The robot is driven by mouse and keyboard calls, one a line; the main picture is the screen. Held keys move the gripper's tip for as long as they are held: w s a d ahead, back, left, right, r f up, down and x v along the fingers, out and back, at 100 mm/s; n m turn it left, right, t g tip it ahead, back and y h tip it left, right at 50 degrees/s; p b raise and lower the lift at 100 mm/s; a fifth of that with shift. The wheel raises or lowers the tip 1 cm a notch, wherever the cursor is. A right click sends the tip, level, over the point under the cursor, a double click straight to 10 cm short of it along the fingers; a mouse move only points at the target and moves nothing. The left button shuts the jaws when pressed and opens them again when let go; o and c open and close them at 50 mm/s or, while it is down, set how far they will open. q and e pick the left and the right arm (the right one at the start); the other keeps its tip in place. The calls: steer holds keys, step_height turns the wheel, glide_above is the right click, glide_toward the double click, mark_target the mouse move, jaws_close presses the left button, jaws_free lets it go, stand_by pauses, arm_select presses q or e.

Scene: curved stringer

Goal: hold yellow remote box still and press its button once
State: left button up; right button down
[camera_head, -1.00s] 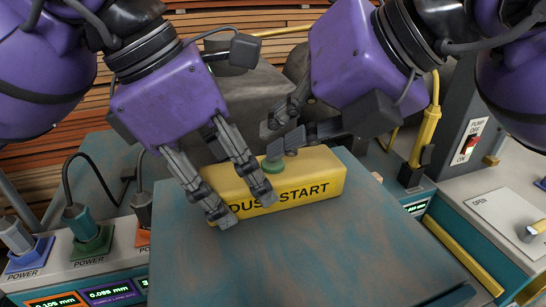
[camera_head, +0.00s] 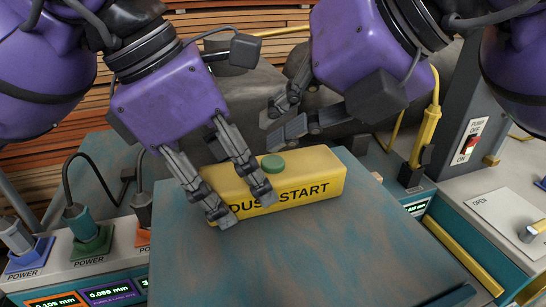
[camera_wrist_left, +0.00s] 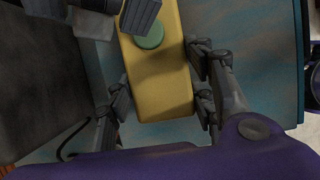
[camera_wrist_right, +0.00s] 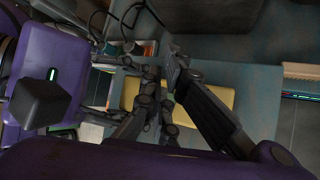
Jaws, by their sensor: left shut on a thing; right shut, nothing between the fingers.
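The yellow remote box (camera_head: 312,178), lettered "DUST START", lies on the blue-grey worktop. Its round green button (camera_head: 273,163) stands on the top face, uncovered in the head view. My left gripper (camera_head: 240,205) is shut on the left part of the box, with fingers on both long sides. In the left wrist view the box (camera_wrist_left: 165,85) lies between those fingers, and the button (camera_wrist_left: 150,35) is beside a dark finger of the right gripper. My right gripper (camera_head: 281,121) is shut and empty, above and behind the button, apart from it. The right wrist view shows the box (camera_wrist_right: 207,100) beyond its fingers.
The worktop (camera_head: 320,250) is clear in front of the box. Power plugs (camera_head: 85,225) stand at the left. A yellow plug with cable (camera_head: 428,130) and a red pump switch (camera_head: 470,143) are at the right. Stacked boards are behind.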

steer(key=shift+r, duration=2.5)
arm_select(q)
steer(key=o, duration=2)
steer(key=shift+r, duration=0.1)
steer(key=shift+v, duration=2.4)
steer(key=shift+r, duration=0.1)
steer(key=v, duration=1.1)
steer(key=shift+a+r, duration=0.15)
steer(key=shift+r, duration=0.25)
